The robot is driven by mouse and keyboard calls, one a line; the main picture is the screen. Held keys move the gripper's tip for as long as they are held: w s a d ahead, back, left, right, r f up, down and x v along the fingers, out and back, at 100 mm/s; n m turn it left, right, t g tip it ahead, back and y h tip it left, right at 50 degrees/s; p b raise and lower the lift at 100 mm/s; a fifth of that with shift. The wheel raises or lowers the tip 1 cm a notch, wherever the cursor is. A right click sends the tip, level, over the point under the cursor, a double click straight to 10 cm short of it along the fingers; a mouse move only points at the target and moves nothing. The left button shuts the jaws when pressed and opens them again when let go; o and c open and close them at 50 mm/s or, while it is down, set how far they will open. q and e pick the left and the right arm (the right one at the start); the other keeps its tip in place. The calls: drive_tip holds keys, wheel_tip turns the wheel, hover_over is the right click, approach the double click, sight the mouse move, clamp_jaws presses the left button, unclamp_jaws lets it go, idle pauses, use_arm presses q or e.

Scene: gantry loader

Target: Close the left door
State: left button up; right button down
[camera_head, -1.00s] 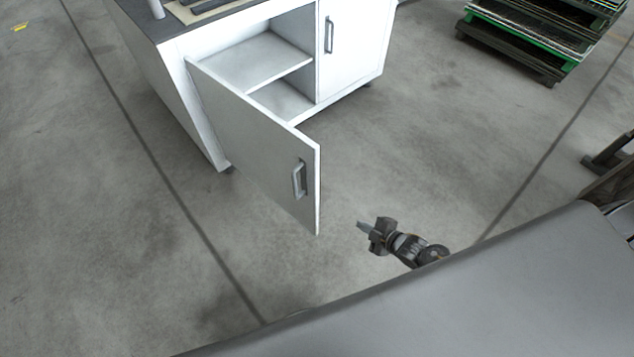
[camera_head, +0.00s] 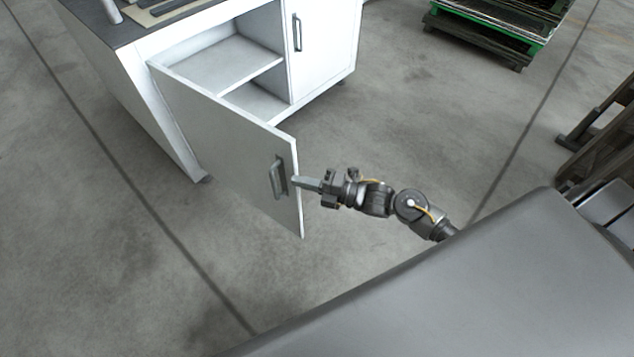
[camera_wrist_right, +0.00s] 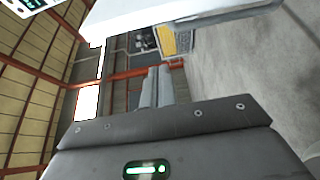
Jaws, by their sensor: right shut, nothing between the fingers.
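The left door (camera_head: 225,135) of the white cabinet (camera_head: 150,95) stands wide open, swung out toward me, with a grey bar handle (camera_head: 278,178) near its free edge. My right gripper (camera_head: 297,182) is shut and empty, its fingertips close to the door's free edge beside the handle. I cannot tell whether they touch the door. In the right wrist view the two closed fingers (camera_wrist_right: 157,88) point ahead, and a white panel, apparently the door (camera_wrist_right: 165,14), crosses the top. My left gripper is not in view.
The right cabinet door (camera_head: 322,45) is closed. The open compartment holds a bare shelf (camera_head: 225,68). A green-and-black stack of pallets (camera_head: 490,30) stands at the upper right, and a dark wooden rack (camera_head: 600,130) at the right. The grey floor around the door is clear.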

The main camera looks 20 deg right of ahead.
sight(297, 168)
drive_tip(key=w, duration=0.4)
drive_tip(key=shift+w+a+p, duration=0.15)
drive_tip(key=shift+a+p, duration=0.1)
drive_tip(key=shift+p, duration=0.05)
drive_tip(key=shift+w+d, duration=0.15)
drive_tip(key=shift+d, duration=0.25)
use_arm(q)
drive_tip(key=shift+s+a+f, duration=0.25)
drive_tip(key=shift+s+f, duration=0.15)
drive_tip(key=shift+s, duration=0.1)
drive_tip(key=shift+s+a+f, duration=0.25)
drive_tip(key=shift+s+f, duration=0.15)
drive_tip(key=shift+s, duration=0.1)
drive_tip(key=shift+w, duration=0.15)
use_arm(e)
drive_tip(key=shift+w+d, duration=0.1)
drive_tip(key=shift+d, duration=0.05)
